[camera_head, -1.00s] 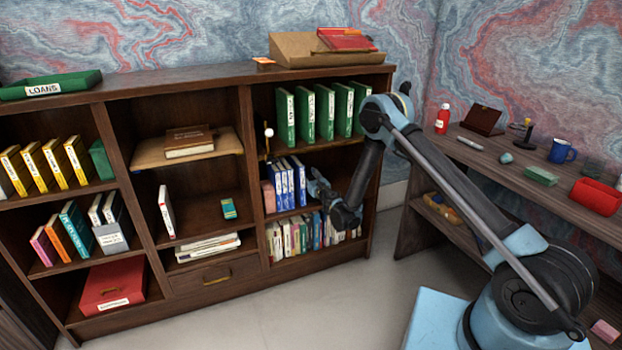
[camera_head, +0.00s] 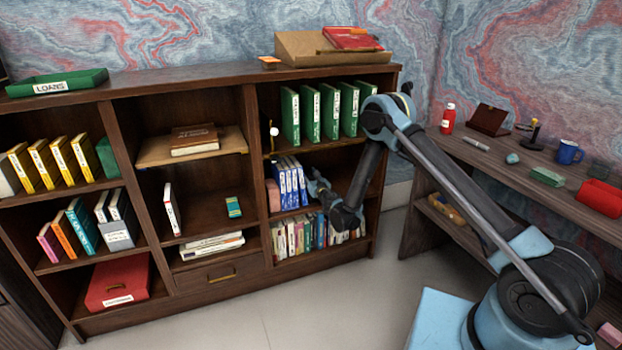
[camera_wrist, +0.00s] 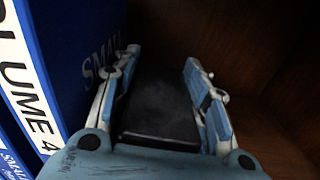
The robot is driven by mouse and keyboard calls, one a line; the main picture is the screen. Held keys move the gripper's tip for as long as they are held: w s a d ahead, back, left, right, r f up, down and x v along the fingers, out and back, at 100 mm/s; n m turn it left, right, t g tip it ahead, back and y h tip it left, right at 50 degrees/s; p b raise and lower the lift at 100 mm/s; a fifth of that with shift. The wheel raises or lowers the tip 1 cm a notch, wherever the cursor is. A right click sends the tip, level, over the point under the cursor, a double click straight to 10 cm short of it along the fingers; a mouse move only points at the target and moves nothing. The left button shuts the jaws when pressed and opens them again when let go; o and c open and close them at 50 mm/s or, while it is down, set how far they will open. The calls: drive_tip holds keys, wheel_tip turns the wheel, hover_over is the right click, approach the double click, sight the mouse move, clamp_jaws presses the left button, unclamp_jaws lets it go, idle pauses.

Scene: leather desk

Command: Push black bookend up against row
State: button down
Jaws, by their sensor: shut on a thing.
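The row of blue volumes (camera_head: 288,182) stands on the middle shelf of the right bay. In the wrist view, the blue volume 4 (camera_wrist: 68,55) fills the left side. The black bookend (camera_wrist: 158,102) is a dark upright plate between my two fingers. My gripper (camera_wrist: 161,62) is shut on it, with the left finger right beside or touching the book's side; I cannot tell which. In the head view, my gripper (camera_head: 314,184) is at the right end of the blue row. The bookend cannot be made out there.
A pink block (camera_head: 273,196) stands at the row's left end. Green binders (camera_head: 325,110) stand on the shelf above, and mixed books (camera_head: 305,236) on the shelf below. The wrist view shows bare dark wood (camera_wrist: 255,50) to the right of my gripper.

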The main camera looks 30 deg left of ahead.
drive_tip(key=c, duration=0.8)
unclamp_jaws()
drive_tip(key=shift+c, duration=0.2)
drive_tip(key=shift+r, duration=5)
